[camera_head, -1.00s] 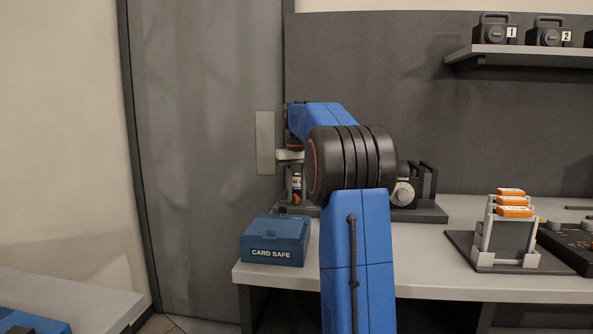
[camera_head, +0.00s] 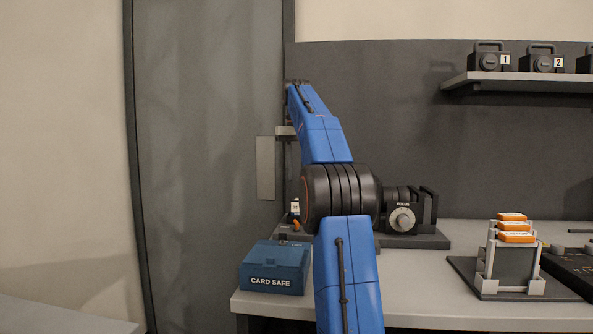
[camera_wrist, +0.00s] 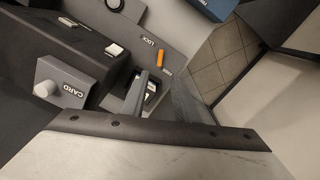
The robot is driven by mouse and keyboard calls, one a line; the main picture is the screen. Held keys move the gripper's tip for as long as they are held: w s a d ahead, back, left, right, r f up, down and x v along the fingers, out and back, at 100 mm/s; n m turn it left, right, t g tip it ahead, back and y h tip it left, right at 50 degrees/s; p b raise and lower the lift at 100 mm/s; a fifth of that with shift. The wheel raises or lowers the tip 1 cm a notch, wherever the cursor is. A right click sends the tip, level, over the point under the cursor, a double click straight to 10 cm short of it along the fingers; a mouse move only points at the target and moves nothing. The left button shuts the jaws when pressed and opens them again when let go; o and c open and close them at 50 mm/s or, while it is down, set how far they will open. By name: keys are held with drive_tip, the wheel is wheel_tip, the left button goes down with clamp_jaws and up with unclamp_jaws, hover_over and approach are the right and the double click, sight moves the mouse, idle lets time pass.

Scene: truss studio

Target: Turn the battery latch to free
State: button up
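The battery latch is a small orange lever (camera_wrist: 160,57) between the LOCK and FREE marks in the wrist view. It lies nearer LOCK than across at FREE, slanting between them. It also shows as a small orange spot (camera_head: 296,225) left of my arm in the head view. My gripper (camera_wrist: 159,80) reaches in from the bottom of the wrist view, its two dark fingers apart and nothing held between them. A dark-and-white battery part (camera_wrist: 150,96) shows beyond the gap. The fingers appear short of the lever. In the head view my arm hides most of the gripper.
The dark device with the CARD block (camera_wrist: 70,86) and its pale knob stands left of the fingers. The blue card safe (camera_head: 276,266) sits at the bench's front left. A rack of orange-topped batteries (camera_head: 513,262) stands to the right. Open floor (camera_wrist: 215,65) lies beyond the bench edge.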

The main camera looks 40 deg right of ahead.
drive_tip(key=shift+r, duration=0.35)
drive_tip(key=shift+o, duration=0.2)
drive_tip(key=t+h, duration=0.3)
drive_tip(key=h, duration=0.1)
approach(296, 222)
drive_tip(key=x, duration=0.8)
drive_tip(key=shift+d+f, duration=0.2)
drive_tip(key=shift+f, duration=0.05)
idle(0.4)
clamp_jaws()
